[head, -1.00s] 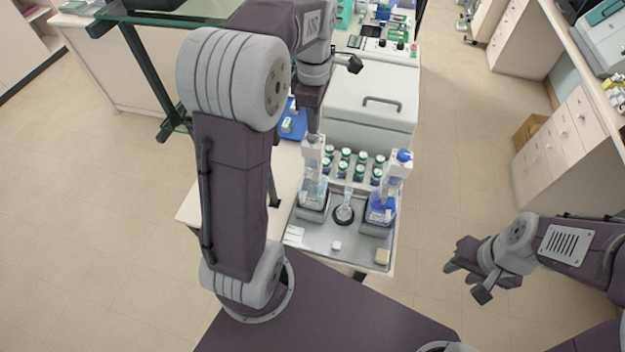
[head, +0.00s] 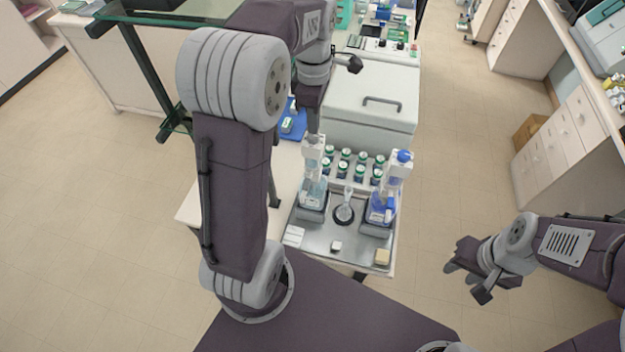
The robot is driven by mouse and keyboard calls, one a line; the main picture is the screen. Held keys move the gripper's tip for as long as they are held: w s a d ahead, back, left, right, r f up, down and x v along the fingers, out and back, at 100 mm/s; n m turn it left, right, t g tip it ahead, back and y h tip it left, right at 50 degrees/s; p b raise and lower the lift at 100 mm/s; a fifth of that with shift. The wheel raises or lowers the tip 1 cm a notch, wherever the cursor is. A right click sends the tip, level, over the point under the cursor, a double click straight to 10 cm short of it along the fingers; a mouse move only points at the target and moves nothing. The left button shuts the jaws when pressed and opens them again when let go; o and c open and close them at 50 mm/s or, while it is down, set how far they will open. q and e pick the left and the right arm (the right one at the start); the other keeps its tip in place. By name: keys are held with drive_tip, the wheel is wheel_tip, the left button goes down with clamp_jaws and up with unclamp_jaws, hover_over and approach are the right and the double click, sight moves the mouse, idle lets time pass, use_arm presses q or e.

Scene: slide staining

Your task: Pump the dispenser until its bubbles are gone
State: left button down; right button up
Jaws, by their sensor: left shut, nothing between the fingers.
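Two dispenser bottles stand on a grey tray (head: 320,243). The left dispenser (head: 313,188) has a pale, clear bottle and a whitish head. The right dispenser (head: 383,205) has blue liquid and a blue cap. My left gripper (head: 314,131) points down directly over the left dispenser's head, its shut tips at or just above the top. I cannot tell whether they touch. Bubbles are too small to make out in either bottle. My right gripper (head: 468,273) hangs open and empty over the floor at the right, far from the tray.
Several green-capped bottles (head: 345,165) stand behind. A white block (head: 336,246) and a tan block (head: 382,257) lie at the tray's front. A white lidded box (head: 370,95) stands further back.

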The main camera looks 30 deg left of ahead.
sight(313, 136)
use_arm(q)
drive_tip(key=shift+f, duration=0.15)
drive_tip(key=shift+s+f+b, duration=0.1)
drive_tip(key=shift+f+b, duration=1.95)
drive_tip(key=shift+f, duration=0.8)
drive_tip(key=shift+r, duration=0.1)
drive_tip(key=shift+p, duration=0.3)
wheel_tip(313, 136, up, 6)
drive_tip(key=p, duration=0.5)
drive_tip(key=shift+p, duration=0.3)
wheel_tip(313, 136, up, 5)
drive_tip(key=p, duration=0.5)
